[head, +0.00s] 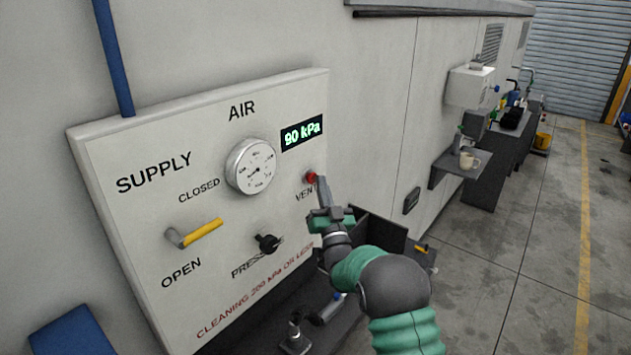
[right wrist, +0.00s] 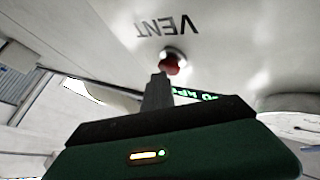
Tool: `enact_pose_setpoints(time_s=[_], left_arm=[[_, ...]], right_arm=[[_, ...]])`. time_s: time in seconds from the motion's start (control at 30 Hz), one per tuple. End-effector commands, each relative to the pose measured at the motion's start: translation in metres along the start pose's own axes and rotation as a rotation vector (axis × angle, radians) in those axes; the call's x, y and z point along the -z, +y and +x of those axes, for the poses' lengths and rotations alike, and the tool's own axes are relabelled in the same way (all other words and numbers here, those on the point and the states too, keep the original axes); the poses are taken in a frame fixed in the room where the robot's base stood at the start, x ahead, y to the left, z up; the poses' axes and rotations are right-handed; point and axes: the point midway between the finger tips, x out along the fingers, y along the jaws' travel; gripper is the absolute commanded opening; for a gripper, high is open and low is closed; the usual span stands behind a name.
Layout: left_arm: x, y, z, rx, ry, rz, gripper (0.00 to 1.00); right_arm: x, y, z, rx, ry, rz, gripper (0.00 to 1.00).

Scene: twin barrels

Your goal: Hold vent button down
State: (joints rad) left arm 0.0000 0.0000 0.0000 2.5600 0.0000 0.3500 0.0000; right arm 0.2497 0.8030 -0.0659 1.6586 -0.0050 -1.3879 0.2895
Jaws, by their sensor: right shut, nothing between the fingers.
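The red vent button (head: 311,177) sits at the right of the white air panel (head: 130,150), above the VENT label. My right gripper (head: 322,190) is shut and empty, with its fingertips at the button. In the right wrist view the red button (right wrist: 172,62) shows just beyond the tips of the shut fingers (right wrist: 158,82). I cannot tell whether the tips touch it or whether it is pressed in. The display (head: 302,136) reads 90 kPa. My left gripper is not in view.
The panel also carries a round gauge (head: 251,167), a yellow supply lever (head: 202,232) and a black pressure knob (head: 267,243). A dark shelf or bin lies below the panel.

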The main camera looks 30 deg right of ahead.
Motion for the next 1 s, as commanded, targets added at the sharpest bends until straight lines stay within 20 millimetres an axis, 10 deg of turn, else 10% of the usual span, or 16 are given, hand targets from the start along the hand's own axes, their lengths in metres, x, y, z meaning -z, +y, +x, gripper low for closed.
enact_pose_setpoints(time_s=[1.0], left_arm=[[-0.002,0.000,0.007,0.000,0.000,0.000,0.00]], right_arm=[[0.010,0.006,-0.015,0.000,0.000,0.000,0.00]])
